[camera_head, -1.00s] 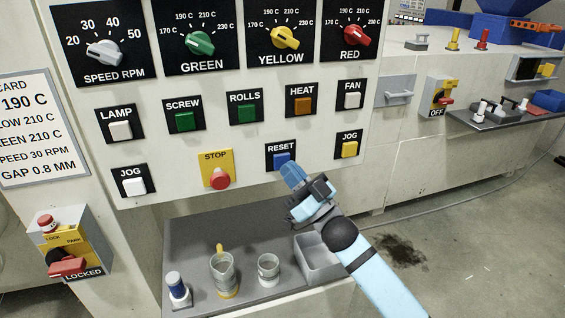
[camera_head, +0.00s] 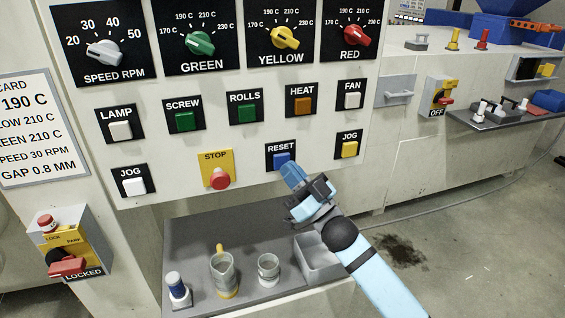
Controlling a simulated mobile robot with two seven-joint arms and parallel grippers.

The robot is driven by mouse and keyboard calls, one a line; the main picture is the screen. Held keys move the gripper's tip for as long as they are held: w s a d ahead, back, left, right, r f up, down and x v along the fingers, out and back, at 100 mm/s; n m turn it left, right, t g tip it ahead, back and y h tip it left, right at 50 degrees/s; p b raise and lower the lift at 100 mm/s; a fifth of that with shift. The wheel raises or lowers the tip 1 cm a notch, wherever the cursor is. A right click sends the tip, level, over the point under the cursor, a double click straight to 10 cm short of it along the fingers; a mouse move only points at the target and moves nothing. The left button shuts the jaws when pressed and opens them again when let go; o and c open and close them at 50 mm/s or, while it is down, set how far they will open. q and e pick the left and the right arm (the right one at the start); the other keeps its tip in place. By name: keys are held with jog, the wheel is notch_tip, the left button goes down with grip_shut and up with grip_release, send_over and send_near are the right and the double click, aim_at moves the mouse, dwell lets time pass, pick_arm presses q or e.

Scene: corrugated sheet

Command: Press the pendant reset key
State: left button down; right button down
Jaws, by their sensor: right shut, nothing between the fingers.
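The blue reset key (camera_head: 281,160) sits on a black plate labelled RESET, low on the pale control panel (camera_head: 240,145). My right gripper (camera_head: 292,175) is shut and empty. In the head view its fingertips are at the lower edge of the reset key and overlap it slightly. I cannot tell whether they touch the key. The key's lower part is hidden behind the fingertips. My left gripper is not in view.
A red stop button (camera_head: 220,178) is left of the reset key, and a yellow jog key (camera_head: 349,149) is right of it. Below, a grey shelf (camera_head: 200,236) holds a mug (camera_head: 223,274), a cup (camera_head: 268,269), a blue-topped item (camera_head: 177,287) and a grey bin (camera_head: 318,262).

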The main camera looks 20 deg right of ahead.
jog(key=shift+w, duration=0.1)
jog(key=shift+w, duration=0.3)
jog(key=shift+w, duration=0.4)
dwell(0.6)
jog(key=shift+s, duration=0.15)
jog(key=shift+s+p, duration=0.5)
jog(key=shift+s, duration=0.2)
jog(key=s+p, duration=0.1)
jog(key=s, duration=0.4)
jog(key=shift+d+p, duration=0.1)
jog(key=shift+p, duration=0.2)
